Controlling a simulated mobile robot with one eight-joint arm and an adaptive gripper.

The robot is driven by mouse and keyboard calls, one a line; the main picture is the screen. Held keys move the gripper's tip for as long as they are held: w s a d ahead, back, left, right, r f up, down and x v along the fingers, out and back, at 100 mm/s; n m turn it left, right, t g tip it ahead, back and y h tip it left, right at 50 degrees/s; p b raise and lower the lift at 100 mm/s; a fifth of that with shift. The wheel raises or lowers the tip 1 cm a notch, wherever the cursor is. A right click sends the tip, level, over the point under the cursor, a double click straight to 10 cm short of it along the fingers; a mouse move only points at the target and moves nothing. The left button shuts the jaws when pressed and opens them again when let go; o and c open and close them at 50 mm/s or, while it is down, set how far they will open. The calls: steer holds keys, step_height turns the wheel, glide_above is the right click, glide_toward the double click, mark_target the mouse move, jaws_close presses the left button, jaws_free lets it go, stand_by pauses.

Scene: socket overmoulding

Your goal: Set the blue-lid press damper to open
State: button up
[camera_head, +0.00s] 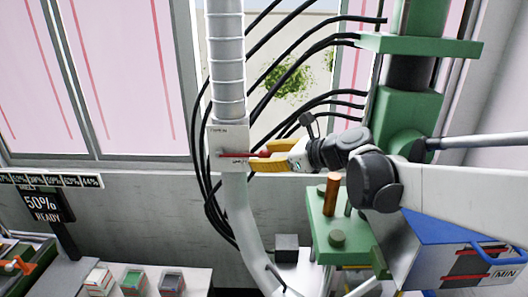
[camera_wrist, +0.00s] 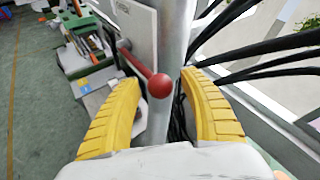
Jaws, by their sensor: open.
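The damper is a white box (camera_head: 228,137) on the vertical duct, with small labels too small to read. Its red lever (camera_head: 238,155) points right in the head view, about level. In the wrist view the lever ends in a red ball (camera_wrist: 160,86) and comes out from the white plate (camera_wrist: 138,22). My gripper (camera_head: 262,157) has yellow fingers and is open, just right of the box at the lever's end. In the wrist view the ball appears between the open fingers (camera_wrist: 160,80), with gaps on both sides. I cannot tell contact in depth.
Black hoses (camera_head: 300,57) hang behind and around the duct (camera_head: 226,70). A green press (camera_head: 405,115) stands right. A blue-lidded box (camera_head: 450,228) marked MIN is lower right. A "50% READY" display (camera_head: 42,207) and small boxes (camera_head: 133,283) are lower left.

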mark_target(248, 133)
jaws_close()
steer(key=shift+r, duration=0.15)
step_height(248, 133, up, 2)
steer(key=h+p, duration=0.1)
steer(key=p, duration=0.1)
steer(key=shift+a+n+p, duration=0.1)
steer(key=shift+n+p, duration=0.2)
steer(key=a+r+h+p, duration=0.1)
steer(key=r+h, duration=0.1)
steer(key=a+r+n+g+h+p, duration=0.1)
steer(key=p, duration=0.1)
steer(key=r+n+h+p, duration=0.1)
steer(key=r+h+p, duration=0.1)
steer(key=shift+a+r+g+h, duration=0.3)
steer(key=shift+a+r, duration=0.05)
steer(key=shift+a, duration=0.05)
steer(key=a+r+h, duration=0.1)
steer(key=a+r+n+h, duration=0.1)
steer(key=a+h, duration=0.1)
steer(key=a+r+n+h+p, duration=0.1)
steer(key=a+h, duration=0.1)
steer(key=shift+w+a+r, duration=0.1)
steer(key=shift+w+a, duration=0.05)
steer(key=shift+a+r+n+h, duration=0.15)
steer(key=shift+a+n+h, duration=0.2)
steer(key=shift+a+h, duration=0.6)
steer(key=shift+a+r+n+h, duration=0.15)
steer(key=shift+a+n+h, duration=0.2)
steer(key=shift+a+h, duration=0.6)
steer(key=shift+d, duration=0.15)
